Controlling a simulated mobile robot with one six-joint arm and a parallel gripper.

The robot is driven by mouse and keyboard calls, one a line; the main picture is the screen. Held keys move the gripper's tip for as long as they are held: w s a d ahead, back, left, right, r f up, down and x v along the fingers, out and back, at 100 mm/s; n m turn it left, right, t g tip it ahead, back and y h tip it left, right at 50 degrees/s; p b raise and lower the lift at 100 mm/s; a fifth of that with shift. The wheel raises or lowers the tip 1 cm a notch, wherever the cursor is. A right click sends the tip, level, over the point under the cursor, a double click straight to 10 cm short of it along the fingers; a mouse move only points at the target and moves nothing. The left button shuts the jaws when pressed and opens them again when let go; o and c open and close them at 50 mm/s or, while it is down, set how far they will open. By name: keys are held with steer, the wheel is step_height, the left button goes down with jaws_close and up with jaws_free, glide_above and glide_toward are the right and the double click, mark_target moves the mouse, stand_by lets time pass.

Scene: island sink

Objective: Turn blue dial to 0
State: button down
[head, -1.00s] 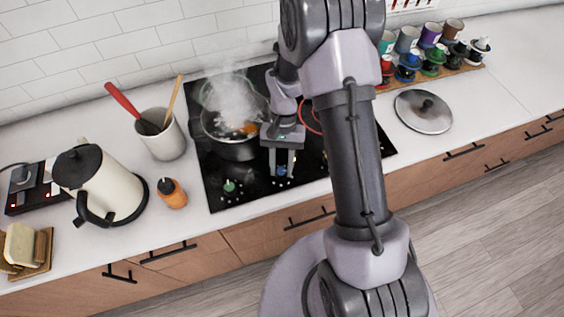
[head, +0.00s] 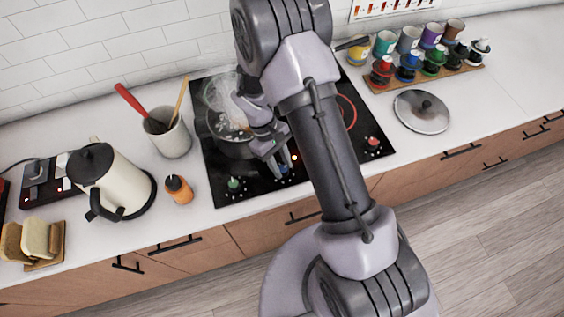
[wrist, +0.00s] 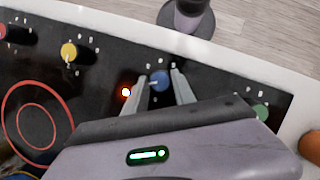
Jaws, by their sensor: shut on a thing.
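The blue dial (wrist: 159,80) is on the black cooktop's front strip, between my two fingers in the wrist view. My gripper (wrist: 159,75) is shut on it, one finger on each side. A white pointer mark shows on the dial's left side, and a red light (wrist: 126,92) glows just left of it. The numbers around it are too small to read. In the head view my gripper (head: 281,165) reaches down to the cooktop front, turned at a slant, and the dial is mostly hidden by the fingers.
A steaming pot (head: 232,140) stands behind my gripper on the cooktop. A burner ring (head: 347,112) glows red at right. Nearby are a green dial (head: 233,184), a red dial (head: 373,142), a yellow dial (wrist: 69,52) and an orange bottle (head: 178,189). A lid (head: 422,111) lies right.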

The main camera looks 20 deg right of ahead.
steer(key=n+t, duration=0.1)
steer(key=n, duration=0.2)
steer(key=n+h, duration=0.1)
steer(key=n, duration=0.2)
steer(key=shift+s+a+t+h, duration=0.15)
steer(key=shift+t+h, duration=0.15)
steer(key=shift+t, duration=0.1)
steer(key=n+t, duration=0.1)
steer(key=n, duration=0.2)
steer(key=n+t+b, duration=0.1)
steer(key=n, duration=0.1)
steer(key=shift+s+n+h, duration=0.15)
steer(key=shift+n+h, duration=0.25)
steer(key=c, duration=1)
jaws_free()
steer(key=shift+c, duration=0.2)
steer(key=p+v, duration=0.5)
steer(key=v, duration=1.2)
steer(key=shift+r, duration=0.25)
